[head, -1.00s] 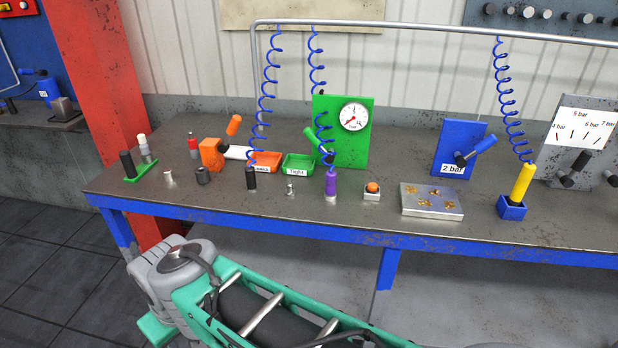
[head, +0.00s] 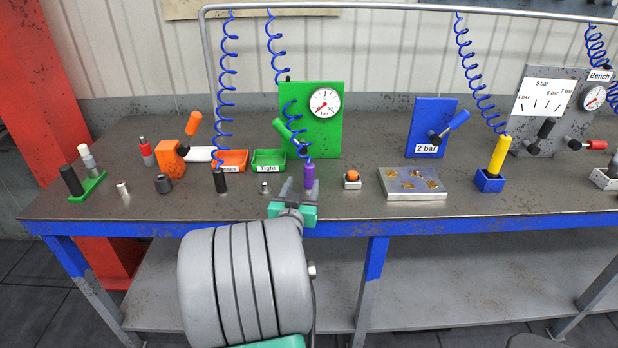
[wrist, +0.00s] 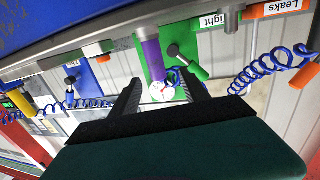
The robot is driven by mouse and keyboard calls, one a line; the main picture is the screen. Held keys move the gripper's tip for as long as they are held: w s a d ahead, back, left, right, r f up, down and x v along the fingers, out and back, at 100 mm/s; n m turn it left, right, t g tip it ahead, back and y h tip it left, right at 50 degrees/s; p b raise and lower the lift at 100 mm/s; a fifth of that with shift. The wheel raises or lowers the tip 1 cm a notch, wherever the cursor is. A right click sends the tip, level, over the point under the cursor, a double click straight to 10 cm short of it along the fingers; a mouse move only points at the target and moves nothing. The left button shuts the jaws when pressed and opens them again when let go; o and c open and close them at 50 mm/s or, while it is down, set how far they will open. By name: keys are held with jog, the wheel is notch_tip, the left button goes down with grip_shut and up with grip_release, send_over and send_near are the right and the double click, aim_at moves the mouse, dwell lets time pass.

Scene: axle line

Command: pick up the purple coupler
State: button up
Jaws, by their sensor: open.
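The purple coupler (head: 309,174) stands upright near the front edge of the bench, with a blue coiled hose above it. My gripper (head: 299,188) is open and at the bench's front edge, right by the coupler's lower part, which it partly hides in the head view. In the wrist view the scene appears upside down. There the coupler (wrist: 151,60) lies between the lines of the two open fingers (wrist: 160,76), a little nearer the left one. I cannot tell whether the fingertips reach around it. Nothing is held.
A black coupler (head: 220,180) and a small metal fitting (head: 265,188) stand left of the purple one. An orange push button (head: 352,179) stands to its right. The green gauge panel (head: 327,135) and green Tight tray (head: 268,168) are behind. A metal plate (head: 413,195) lies farther right.

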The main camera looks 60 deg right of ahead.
aim_at(308, 173)
jog(key=x, duration=0.2)
jog(key=p+x, duration=0.1)
jog(key=x, duration=0.2)
jog(key=p+x, duration=0.1)
jog(key=x, duration=0.2)
jog(key=shift+s+r, duration=0.1)
jog(key=shift+s, duration=0.25)
jog(key=shift+c, duration=0.5)
grip_shut()
